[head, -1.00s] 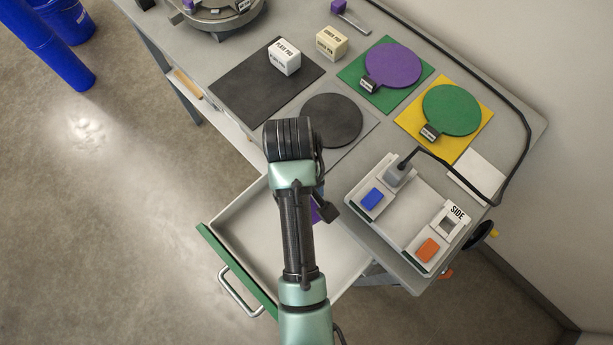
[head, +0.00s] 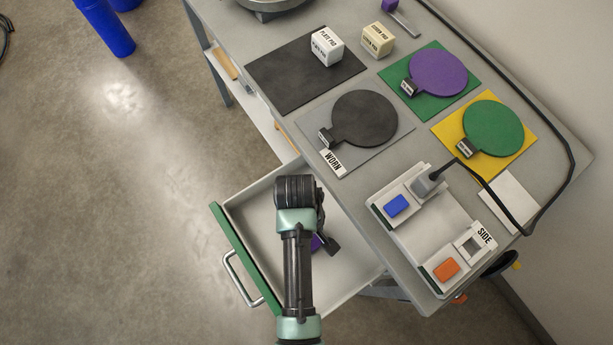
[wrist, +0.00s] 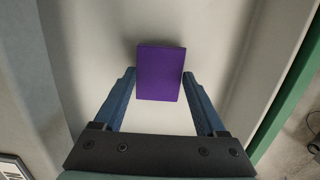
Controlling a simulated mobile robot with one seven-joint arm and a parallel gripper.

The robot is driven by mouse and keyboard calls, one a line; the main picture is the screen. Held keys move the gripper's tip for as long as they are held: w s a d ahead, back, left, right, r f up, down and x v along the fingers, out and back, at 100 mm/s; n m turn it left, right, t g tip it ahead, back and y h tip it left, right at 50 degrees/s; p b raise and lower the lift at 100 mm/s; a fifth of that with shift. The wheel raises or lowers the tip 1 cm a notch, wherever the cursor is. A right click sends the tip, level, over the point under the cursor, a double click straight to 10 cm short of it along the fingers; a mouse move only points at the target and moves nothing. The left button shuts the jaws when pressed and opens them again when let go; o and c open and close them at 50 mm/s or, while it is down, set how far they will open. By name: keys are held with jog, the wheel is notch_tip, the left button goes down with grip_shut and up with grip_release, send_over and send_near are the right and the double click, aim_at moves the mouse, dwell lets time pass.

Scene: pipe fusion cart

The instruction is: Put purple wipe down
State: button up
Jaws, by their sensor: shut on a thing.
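The purple wipe (wrist: 160,73) is a flat-faced purple block between my gripper's two blue fingers in the wrist view. My gripper (wrist: 160,78) is shut on it. In the head view, my arm hides most of the gripper. A small bit of the purple wipe (head: 316,243) shows beside the arm, over the open drawer (head: 262,215). The pale drawer floor lies behind the wipe in the wrist view. I cannot tell whether the wipe touches the floor.
The drawer has a green front (head: 243,257) with a metal handle. On the cart top are a black paddle (head: 364,118), a purple paddle (head: 438,73), a green paddle (head: 492,128), a white block (head: 327,47) and a white tray (head: 410,238) with blue and orange pieces. The drawer floor looks clear.

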jog(key=shift+f, duration=0.6)
jog(key=o, duration=1.2)
jog(key=shift+f, duration=0.1)
jog(key=shift+o, duration=0.2)
